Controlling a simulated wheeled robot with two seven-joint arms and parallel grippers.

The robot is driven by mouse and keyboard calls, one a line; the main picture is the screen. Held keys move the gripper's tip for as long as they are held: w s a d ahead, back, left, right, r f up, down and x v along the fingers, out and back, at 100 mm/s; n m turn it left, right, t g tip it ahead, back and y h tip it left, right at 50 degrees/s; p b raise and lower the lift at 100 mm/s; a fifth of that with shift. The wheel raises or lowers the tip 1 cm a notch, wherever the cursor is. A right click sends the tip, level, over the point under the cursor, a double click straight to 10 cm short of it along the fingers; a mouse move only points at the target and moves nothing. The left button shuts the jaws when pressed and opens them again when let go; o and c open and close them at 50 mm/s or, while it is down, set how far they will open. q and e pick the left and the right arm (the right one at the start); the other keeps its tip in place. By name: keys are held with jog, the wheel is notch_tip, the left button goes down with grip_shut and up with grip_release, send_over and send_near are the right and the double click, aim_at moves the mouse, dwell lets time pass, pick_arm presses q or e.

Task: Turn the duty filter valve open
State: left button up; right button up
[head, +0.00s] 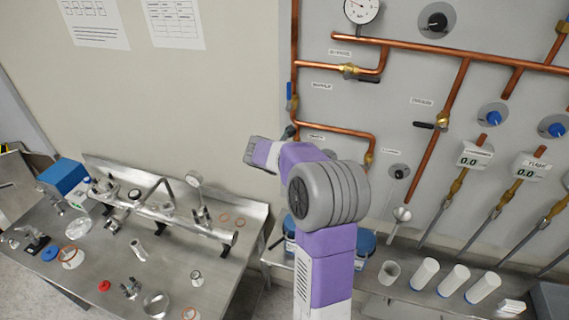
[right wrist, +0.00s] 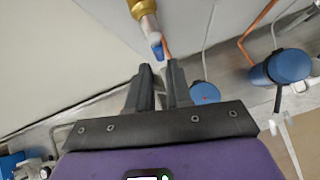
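In the right wrist view, the two dark fingers of my right gripper (right wrist: 159,66) stand apart with an empty gap between them. A blue-tipped handle (right wrist: 157,45) hangs below a brass fitting (right wrist: 143,8), just beyond the fingertips and roughly in line with the gap. I see no clear contact. In the head view, my purple and grey right arm reaches up to the wall pipes and hides part of them. A small dark blue-grey piece (head: 289,132) shows beside its wrist; I cannot tell whether it is handle or finger. The valve labels are too small to read surely. My left gripper is out of view.
Copper pipes (head: 345,130) with brass valves run along the wall. A blue-handled valve (head: 290,97) is just above my wrist. A steel bench (head: 70,283) with vacuum parts stands at left. White cylinders (head: 453,280) stand on the lower right shelf.

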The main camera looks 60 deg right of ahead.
jog(key=w+a+g+b, duration=0.1)
jog(key=w+a+f+h+b, duration=0.1)
jog(key=a, duration=0.1)
jog(key=w+a+f+m+g+h+b, duration=0.1)
jog(key=w+b, duration=0.1)
jog(key=shift+a+g, duration=0.3)
grip_shut()
jog(key=w+a+r+m+g+h+b, duration=0.2)
jog(key=a+m+g+h+b, duration=0.1)
jog(key=a, duration=0.4)
jog(key=x, duration=1.4)
jog(key=shift+r+p, duration=0.3)
jog(key=shift+r, duration=0.1)
jog(key=shift+d, duration=0.1)
